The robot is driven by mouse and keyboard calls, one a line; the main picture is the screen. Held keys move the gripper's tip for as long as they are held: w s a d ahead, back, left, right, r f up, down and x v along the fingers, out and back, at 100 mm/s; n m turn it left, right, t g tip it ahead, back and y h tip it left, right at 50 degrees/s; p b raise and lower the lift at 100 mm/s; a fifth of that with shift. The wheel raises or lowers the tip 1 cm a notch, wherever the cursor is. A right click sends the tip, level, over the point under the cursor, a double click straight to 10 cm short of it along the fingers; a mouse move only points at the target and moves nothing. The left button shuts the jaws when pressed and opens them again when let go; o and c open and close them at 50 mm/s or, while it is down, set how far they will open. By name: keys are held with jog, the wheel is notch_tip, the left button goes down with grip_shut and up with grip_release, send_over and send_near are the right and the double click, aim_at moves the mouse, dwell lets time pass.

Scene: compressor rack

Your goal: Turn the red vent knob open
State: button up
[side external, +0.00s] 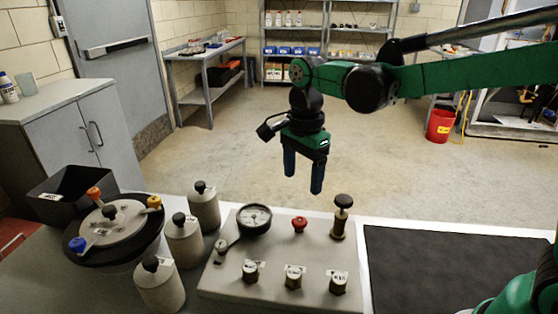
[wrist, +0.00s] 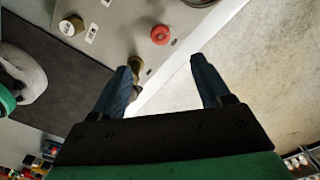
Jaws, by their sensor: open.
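The red vent knob (side external: 299,224) sits on the grey panel (side external: 225,279), between the round gauge and a tall black-topped brass valve. In the wrist view the red knob (wrist: 160,35) shows near the top, beyond my fingertips. My gripper (side external: 303,188) is open and empty, with its blue fingers pointing down. It hangs in the air above and apart from the panel. In the wrist view my gripper (wrist: 163,63) has its fingers spread wide, with the bench edge showing between them. Which way the knob is turned cannot be told.
The gauge (side external: 254,219) and the brass valve (side external: 341,215) flank the knob. Several labelled small knobs line the panel's front. Grey canisters (side external: 184,240) and a round lidded pot (side external: 113,222) stand left. A dark mat (side external: 440,270) lies right, clear.

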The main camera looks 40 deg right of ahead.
aim_at(300, 220)
notch_tip(300, 220, down, 10)
dwell(0.5)
grip_shut()
